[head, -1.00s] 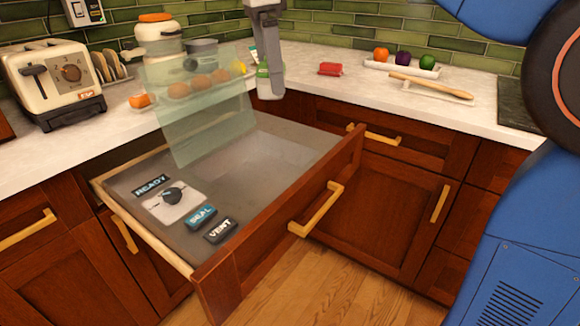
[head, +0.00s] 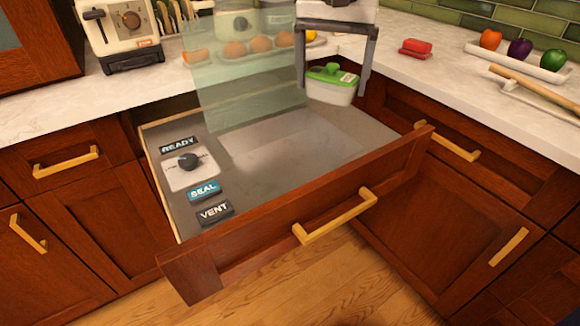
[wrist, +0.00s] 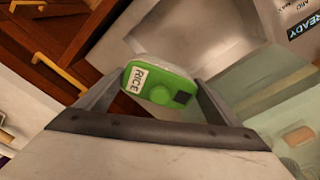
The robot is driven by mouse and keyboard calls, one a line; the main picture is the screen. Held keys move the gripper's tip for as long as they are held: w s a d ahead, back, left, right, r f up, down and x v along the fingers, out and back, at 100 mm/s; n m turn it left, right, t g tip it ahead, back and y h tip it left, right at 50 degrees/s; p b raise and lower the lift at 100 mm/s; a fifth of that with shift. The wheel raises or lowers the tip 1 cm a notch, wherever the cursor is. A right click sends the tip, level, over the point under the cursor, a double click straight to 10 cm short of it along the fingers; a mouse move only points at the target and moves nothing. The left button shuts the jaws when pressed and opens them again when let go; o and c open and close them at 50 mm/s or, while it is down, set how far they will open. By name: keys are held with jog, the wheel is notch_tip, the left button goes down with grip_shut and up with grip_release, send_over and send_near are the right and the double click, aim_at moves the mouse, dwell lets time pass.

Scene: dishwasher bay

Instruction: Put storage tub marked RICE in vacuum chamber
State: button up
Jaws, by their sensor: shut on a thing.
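The storage tub (head: 332,86) has a green lid and a clear whitish body. In the wrist view the tub (wrist: 160,86) shows a white RICE label on its lid. My gripper (head: 333,82) is shut on the tub, one finger at each side, and holds it upright above the back right of the open drawer. The vacuum chamber is in this drawer (head: 290,140), as a recessed grey basin. Its clear greenish lid (head: 245,80) stands raised at the left. A panel with a knob (head: 190,163), a READY display (head: 180,145), SEAL (head: 204,190) and VENT (head: 215,213) buttons lies left of the basin.
A red butter dish (head: 416,48), a tray of peppers (head: 515,60) and a rolling pin (head: 530,88) are on the right counter. The drawer front (head: 300,225) stands out over the floor.

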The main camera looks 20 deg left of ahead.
jog(key=s+a+f+n+y, duration=0.1)
jog(key=s+a+f+n, duration=0.5)
jog(key=n, duration=0.7)
jog(key=shift+g, duration=0.4)
jog(key=shift+w+a+f, duration=0.2)
jog(key=shift+f, duration=1.65)
jog(key=shift+w+a+f, duration=0.15)
jog(key=shift+a+f, duration=0.05)
jog(key=shift+f, duration=1.65)
jog(key=shift+w+a+f, duration=0.2)
jog(key=shift+f, duration=1.65)
jog(key=shift+f, duration=0.15)
jog(key=o, duration=1.1)
notch_tip(320, 180, up, 12)
jog(key=d, duration=0.1)
jog(key=shift+s+d, duration=0.15)
jog(key=shift+s, duration=0.2)
